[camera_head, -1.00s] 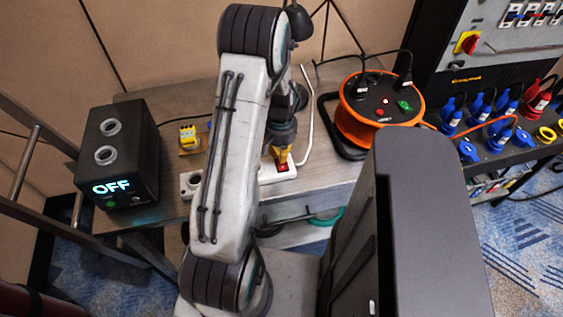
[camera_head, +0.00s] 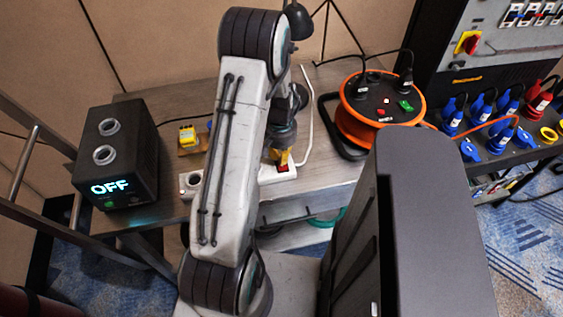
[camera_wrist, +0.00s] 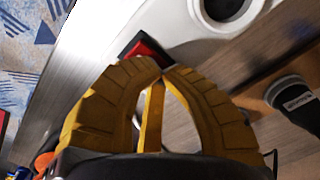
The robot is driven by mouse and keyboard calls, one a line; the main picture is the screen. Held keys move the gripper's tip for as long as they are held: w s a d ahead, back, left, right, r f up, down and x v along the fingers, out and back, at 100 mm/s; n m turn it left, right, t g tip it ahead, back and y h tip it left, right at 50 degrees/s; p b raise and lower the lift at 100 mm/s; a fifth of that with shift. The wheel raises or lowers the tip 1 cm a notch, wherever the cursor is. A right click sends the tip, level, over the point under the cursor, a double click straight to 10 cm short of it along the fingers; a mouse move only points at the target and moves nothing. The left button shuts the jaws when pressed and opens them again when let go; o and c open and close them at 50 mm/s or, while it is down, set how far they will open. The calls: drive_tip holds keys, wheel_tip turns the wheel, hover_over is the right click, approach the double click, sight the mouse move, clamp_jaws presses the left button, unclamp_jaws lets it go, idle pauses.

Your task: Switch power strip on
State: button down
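The white power strip (camera_head: 191,185) lies on the wooden table, its middle hidden behind my arm. Its red switch (camera_head: 283,167) shows at the right end, just below my gripper (camera_head: 280,157). In the wrist view the strip (camera_wrist: 100,50) crosses the upper left, with a round socket (camera_wrist: 222,12) at the top. The red switch (camera_wrist: 146,48) lies right beyond the yellow fingertips (camera_wrist: 160,70), which meet with nothing between them. The tips partly cover the switch; I cannot tell whether they touch it. The switch position is not readable.
A black box (camera_head: 118,155) showing OFF stands on the table at the left. A small yellow item (camera_head: 188,136) sits beside it. An orange cable reel (camera_head: 365,125) stands to the right, near a rack with blue and red plugs.

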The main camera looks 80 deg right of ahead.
drive_tip(key=shift+r+p, duration=2.2)
drive_tip(key=shift+r, duration=1.25)
